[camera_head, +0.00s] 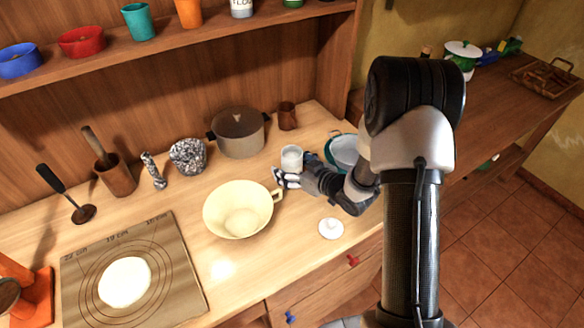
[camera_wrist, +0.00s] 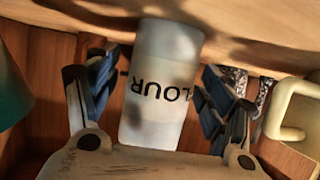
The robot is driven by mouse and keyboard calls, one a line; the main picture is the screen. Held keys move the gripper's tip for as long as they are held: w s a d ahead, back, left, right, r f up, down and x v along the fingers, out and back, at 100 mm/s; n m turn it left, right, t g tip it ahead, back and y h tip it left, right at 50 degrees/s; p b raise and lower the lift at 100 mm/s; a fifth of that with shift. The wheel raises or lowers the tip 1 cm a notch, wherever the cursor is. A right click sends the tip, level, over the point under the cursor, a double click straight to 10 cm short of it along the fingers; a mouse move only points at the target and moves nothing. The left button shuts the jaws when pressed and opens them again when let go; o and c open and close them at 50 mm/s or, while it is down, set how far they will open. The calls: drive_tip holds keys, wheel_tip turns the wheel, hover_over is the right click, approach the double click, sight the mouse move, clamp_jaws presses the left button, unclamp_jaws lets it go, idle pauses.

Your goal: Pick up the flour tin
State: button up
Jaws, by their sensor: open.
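A white flour tin (camera_wrist: 160,85) fills the middle of the wrist view, its lettering upside down in that picture. In the head view a small whitish tin (camera_head: 291,157) is at my gripper (camera_head: 284,178), on the counter behind the yellow bowl. In the wrist view my gripper (camera_wrist: 162,78) is open, with one finger on each side of the tin. Gaps show between the fingers and the tin. The tin's lower part is partly hidden by my gripper in the head view. Another white tin with partly cut-off lettering (camera_head: 241,9) stands on the shelf.
A pale yellow bowl (camera_head: 238,209) with a handle stands just left of my gripper. A lidded pot (camera_head: 238,133) and a brown cup (camera_head: 287,116) are behind. A teal-rimmed bowl (camera_head: 343,151) is close to my arm. A white lid (camera_head: 331,229) lies near the front edge.

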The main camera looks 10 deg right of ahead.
drive_tip(key=c, duration=1.4)
